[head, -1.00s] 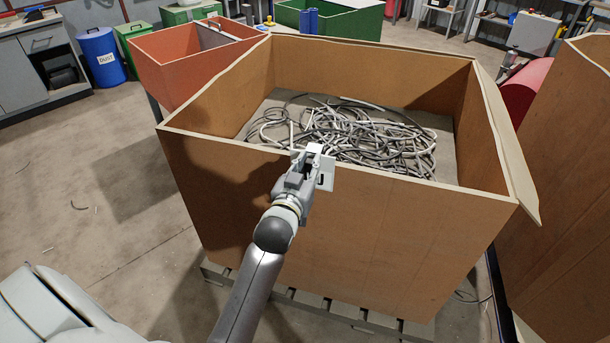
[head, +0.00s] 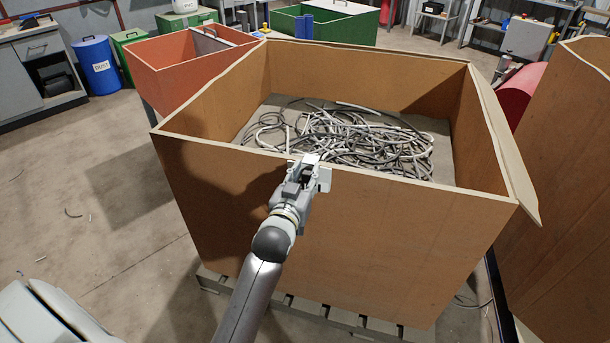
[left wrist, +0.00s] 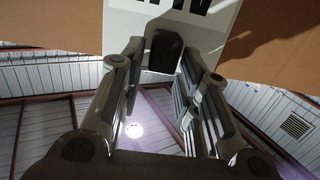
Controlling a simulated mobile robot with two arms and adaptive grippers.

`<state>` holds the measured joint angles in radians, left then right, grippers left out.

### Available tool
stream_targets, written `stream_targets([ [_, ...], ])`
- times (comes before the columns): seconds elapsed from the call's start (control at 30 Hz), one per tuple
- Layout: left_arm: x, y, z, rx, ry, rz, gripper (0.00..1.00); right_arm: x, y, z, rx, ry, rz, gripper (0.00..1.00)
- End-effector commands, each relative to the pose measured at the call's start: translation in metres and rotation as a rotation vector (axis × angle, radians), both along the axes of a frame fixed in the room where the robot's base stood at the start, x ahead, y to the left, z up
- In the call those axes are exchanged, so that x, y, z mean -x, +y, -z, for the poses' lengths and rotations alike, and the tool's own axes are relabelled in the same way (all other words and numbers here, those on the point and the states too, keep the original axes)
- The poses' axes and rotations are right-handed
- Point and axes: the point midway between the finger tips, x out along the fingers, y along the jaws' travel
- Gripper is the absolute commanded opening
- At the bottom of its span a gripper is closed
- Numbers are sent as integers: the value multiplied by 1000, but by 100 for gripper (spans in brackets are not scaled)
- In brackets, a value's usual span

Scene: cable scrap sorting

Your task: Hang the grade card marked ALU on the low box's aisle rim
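The low box (head: 400,235) is a large brown open-topped box on a pallet, with cable scrap (head: 350,140) inside. My left gripper (head: 304,172) is at the near rim (head: 420,184) of the box, left of its middle. The grade card (head: 324,180) is a small pale plate at the fingers, at the outer face of the near wall. In the left wrist view the card (left wrist: 205,38) is white with dark lettering cut off by the frame. The fingers appear closed on a dark block at the card. I cannot tell whether its hook rests on the rim. My right gripper is out of view.
An orange bin (head: 190,62) stands behind the box at left. Another tall brown box (head: 560,170) stands close at right. A blue dust drum (head: 98,65) and green containers stand farther back. The floor at left (head: 90,220) is mostly clear.

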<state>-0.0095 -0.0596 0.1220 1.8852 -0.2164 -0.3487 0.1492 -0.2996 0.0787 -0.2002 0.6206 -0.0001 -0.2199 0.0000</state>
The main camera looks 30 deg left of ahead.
Motion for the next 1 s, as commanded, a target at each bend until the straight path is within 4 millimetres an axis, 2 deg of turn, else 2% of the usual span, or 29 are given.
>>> stream_targets([
  [0.1, 0, 0, 0, 0, 0, 0, 46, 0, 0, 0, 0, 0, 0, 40],
  [0.47, 4, -1, 1, 0, 2, 0, 46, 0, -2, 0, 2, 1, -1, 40],
  [0.57, 15, -3, 1, 2, 3, 0, 46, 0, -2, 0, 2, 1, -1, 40],
  [1.0, 97, -19, -4, 0, 2, 0, 46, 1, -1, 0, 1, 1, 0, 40],
])
